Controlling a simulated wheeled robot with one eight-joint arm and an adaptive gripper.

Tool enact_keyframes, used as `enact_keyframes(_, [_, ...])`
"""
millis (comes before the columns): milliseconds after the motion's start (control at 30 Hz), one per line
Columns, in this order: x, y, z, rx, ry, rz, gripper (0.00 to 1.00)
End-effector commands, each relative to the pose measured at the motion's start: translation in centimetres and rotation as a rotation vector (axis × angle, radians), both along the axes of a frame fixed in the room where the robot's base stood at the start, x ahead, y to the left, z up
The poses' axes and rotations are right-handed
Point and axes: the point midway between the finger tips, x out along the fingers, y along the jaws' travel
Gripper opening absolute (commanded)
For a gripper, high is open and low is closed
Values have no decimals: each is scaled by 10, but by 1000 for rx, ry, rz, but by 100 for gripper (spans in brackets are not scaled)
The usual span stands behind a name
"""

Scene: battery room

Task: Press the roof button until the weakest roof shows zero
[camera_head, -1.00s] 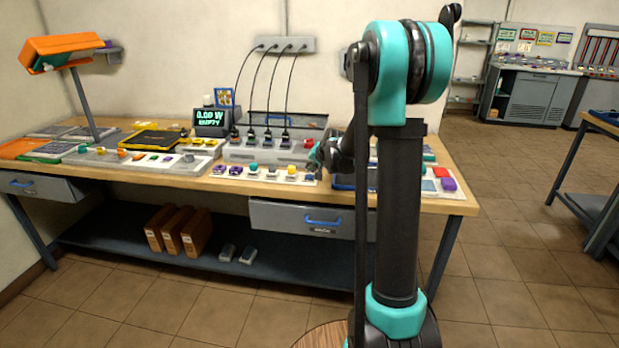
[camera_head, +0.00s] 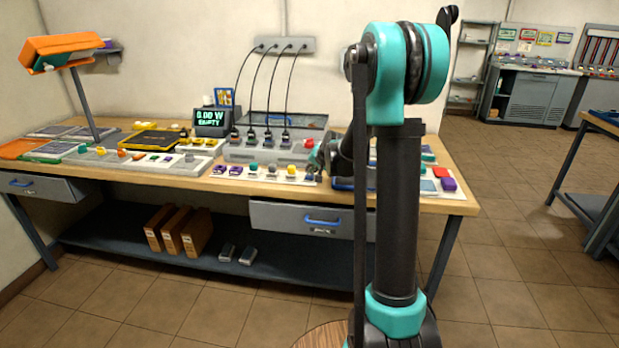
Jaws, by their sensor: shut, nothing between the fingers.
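My gripper (camera_head: 318,163) is small and dark at the bench's front middle, partly hidden by my arm. It is shut and empty, above the right end of a pale strip (camera_head: 263,178) that bears small coloured pieces, including a teal one (camera_head: 253,167) and a yellow one (camera_head: 291,169). I cannot tell whether it touches anything. A red button-like piece (camera_head: 309,144) sits on the grey box (camera_head: 236,153) just behind. I cannot tell which piece is the roof button. A dark display (camera_head: 211,121) reads "0.00 W EMPTY" in green.
The workbench (camera_head: 230,186) also holds a long grey panel (camera_head: 188,167) with coloured pieces at left and an orange lamp (camera_head: 60,48). Black cables run from a wall socket strip (camera_head: 285,45) to the grey box. My arm hides the bench's right middle. Floor (camera_head: 500,260) is clear at right.

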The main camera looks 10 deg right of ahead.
Motion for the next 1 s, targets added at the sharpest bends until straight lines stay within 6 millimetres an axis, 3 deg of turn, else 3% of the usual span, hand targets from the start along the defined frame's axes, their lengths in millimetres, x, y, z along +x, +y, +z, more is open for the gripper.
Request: enact_keyframes(1000, [0, 0, -7, 0, 0, 0, 0])
